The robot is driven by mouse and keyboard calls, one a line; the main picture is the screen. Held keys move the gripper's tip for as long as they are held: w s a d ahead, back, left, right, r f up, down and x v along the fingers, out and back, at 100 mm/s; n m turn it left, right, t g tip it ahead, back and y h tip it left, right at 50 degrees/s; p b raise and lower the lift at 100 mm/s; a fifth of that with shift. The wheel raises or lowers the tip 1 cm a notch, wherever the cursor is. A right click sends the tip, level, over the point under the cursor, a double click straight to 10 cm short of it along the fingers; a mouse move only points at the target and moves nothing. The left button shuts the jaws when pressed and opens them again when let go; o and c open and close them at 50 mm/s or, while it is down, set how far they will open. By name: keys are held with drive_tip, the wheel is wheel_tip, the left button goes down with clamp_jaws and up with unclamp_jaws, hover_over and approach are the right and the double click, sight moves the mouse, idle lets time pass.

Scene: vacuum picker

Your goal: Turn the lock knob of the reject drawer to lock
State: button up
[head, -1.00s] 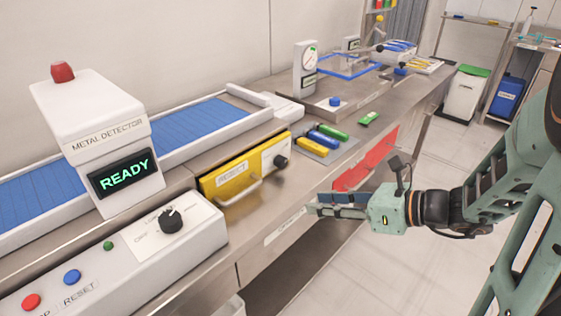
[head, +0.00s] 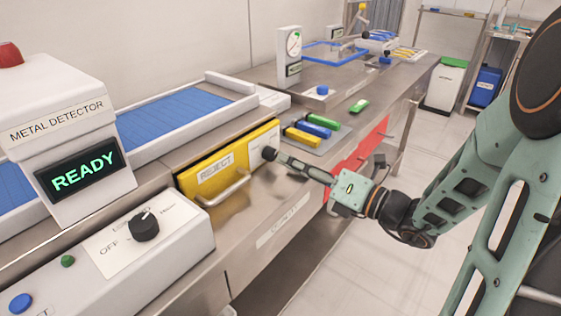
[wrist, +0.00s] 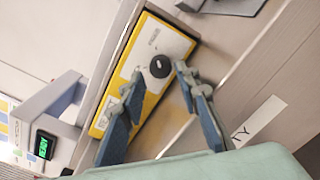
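The yellow reject drawer (head: 215,172) is in the counter front and looks closed, with a metal handle (head: 232,190). Its white lock plate (wrist: 172,42) is at the drawer's right end and carries a round black knob (head: 268,153). The knob also shows in the wrist view (wrist: 160,66), with its pointer and plate marks too small to read. My gripper (head: 283,158) points at the knob from the front right. In the wrist view its two fingers are spread (wrist: 159,71), with the knob between the tips in the picture and gaps on both sides. I cannot tell their depth relative to it.
A metal detector (head: 60,125) reading READY and a control panel (head: 165,240) with another black knob (head: 145,228) stand at left. Blue, yellow and green sticks lie on a tray (head: 300,143) above the lock plate. The floor in front (head: 350,270) is clear.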

sight(274, 155)
drive_tip(key=shift+x, duration=1.85)
clamp_jaws()
